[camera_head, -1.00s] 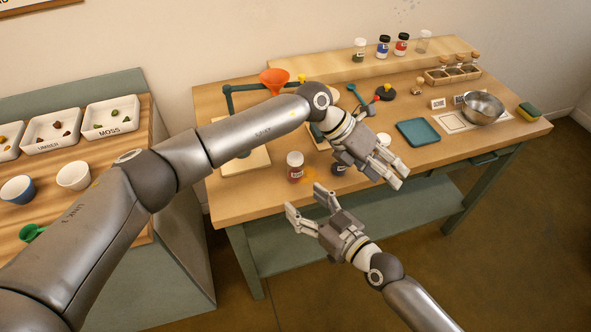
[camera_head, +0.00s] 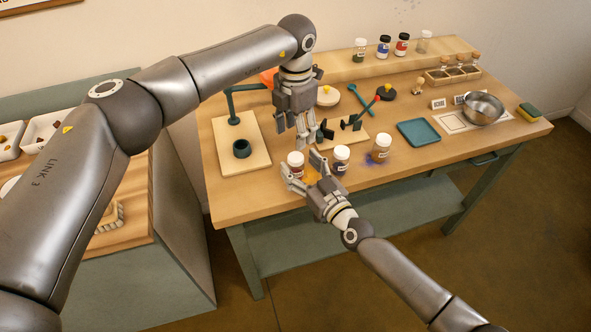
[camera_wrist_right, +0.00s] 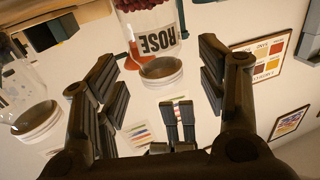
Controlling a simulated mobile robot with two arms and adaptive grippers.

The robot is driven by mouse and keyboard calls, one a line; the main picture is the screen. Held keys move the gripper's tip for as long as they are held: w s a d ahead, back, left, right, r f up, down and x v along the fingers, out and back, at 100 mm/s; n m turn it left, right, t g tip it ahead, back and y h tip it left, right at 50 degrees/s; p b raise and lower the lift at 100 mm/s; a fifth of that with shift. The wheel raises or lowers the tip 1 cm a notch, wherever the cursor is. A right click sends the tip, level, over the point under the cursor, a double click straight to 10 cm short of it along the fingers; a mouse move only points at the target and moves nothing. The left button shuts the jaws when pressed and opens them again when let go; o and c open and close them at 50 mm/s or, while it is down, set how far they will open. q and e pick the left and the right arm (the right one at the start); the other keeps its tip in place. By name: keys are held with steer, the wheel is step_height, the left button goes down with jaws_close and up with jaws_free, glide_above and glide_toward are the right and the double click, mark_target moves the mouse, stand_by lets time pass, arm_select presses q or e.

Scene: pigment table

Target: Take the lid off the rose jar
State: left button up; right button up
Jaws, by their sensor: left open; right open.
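The rose jar (camera_head: 296,162) stands near the front edge of the table with its pale lid on top. In the right wrist view, which is upside down, the rose jar (camera_wrist_right: 155,42) shows its ROSE label and dark pink contents, with the lid (camera_wrist_right: 161,69) on. My right gripper (camera_head: 303,172) is open at the jar's front, and its fingers lie either side of the jar in the wrist view. My left gripper (camera_head: 309,146) is open and points down above and slightly behind the jar. Whether any finger touches the jar is unclear.
A blue-labelled jar (camera_head: 341,160) and another jar (camera_head: 381,148) stand close to the right. A wooden board (camera_head: 242,160) with a dark ring stand is at the left. A teal tray (camera_head: 418,132) and metal bowl (camera_head: 482,107) are farther right.

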steer(key=shift+x, duration=1.3)
steer(key=c, duration=1.4)
steer(key=o, duration=1.4)
steer(key=shift+c, duration=0.2)
steer(key=shift+d, duration=0.1)
